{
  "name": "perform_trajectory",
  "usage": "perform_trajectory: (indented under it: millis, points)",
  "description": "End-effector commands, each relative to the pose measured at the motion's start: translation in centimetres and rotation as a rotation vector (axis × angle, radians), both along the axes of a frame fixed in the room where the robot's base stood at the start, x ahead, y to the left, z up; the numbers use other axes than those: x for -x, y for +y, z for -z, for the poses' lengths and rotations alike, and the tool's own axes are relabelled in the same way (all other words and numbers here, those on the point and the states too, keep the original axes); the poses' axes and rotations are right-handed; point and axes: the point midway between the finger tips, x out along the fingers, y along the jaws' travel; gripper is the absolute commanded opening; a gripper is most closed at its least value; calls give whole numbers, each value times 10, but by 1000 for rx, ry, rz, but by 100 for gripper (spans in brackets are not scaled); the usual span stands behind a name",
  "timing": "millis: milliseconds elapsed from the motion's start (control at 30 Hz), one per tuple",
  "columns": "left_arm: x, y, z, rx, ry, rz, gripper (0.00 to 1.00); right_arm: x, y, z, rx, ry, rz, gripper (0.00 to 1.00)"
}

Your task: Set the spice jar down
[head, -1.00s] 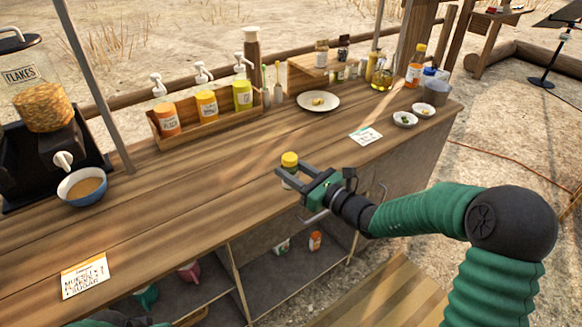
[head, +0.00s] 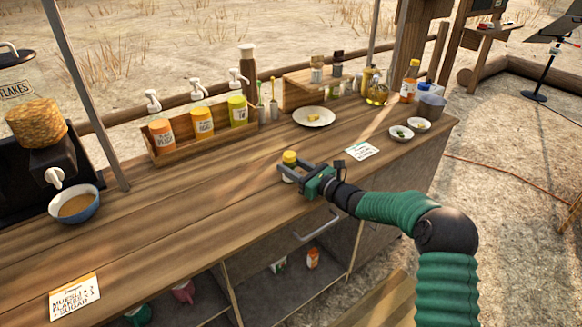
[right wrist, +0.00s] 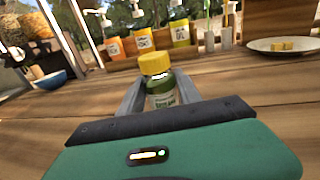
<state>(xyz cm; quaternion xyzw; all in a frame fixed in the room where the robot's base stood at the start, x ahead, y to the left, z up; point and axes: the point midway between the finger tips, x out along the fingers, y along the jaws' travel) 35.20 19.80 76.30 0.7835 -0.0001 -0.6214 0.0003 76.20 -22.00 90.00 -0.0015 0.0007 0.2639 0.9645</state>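The spice jar (head: 289,159) is small, with a yellow cap and a green label. My right gripper (head: 291,174) has its two fingers closed around the jar's sides, and the jar stands upright between them. In the right wrist view the jar (right wrist: 161,82) sits between both fingers, its lower part hidden by the gripper body. It is over the front middle of the wooden counter (head: 210,215). I cannot tell whether its base touches the wood. My left gripper is not in view.
A recipe card (head: 362,151) lies right of the jar, and a white plate (head: 300,118) behind it. A rack of pump bottles (head: 170,158) stands at the back left. Small bowls (head: 401,133) are at the right end. The counter left of the jar is clear.

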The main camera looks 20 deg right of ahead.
Motion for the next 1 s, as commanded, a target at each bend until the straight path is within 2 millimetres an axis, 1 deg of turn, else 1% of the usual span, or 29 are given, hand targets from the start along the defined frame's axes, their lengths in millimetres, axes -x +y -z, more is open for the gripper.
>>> perform_trajectory:
  millis: [33, 133, 400, 500, 567, 667, 800, 900, 1000]
  points:
    - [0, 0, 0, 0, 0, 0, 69, 0, -1, 1, 0, 1, 1, 47]
    - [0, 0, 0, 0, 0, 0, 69, 0, 0, 1, 1, 1, 1, 60]
    - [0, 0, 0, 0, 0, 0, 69, 1, 0, 0, 0, 0, 0, 60]
    - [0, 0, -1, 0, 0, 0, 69, 5, -5, -1, -1, 1, 2, 60]
    - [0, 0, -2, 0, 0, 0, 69, 13, -10, -1, -1, 1, 2, 60]
    - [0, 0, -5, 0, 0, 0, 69, 34, -22, -2, -1, 2, 4, 60]
    - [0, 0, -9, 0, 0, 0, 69, 66, -41, -2, -1, 0, 4, 60]
    - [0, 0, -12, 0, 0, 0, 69, 85, -52, -2, 1, 1, 3, 60]
    - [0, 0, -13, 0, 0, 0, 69, 97, -59, -1, -1, 1, 2, 60]
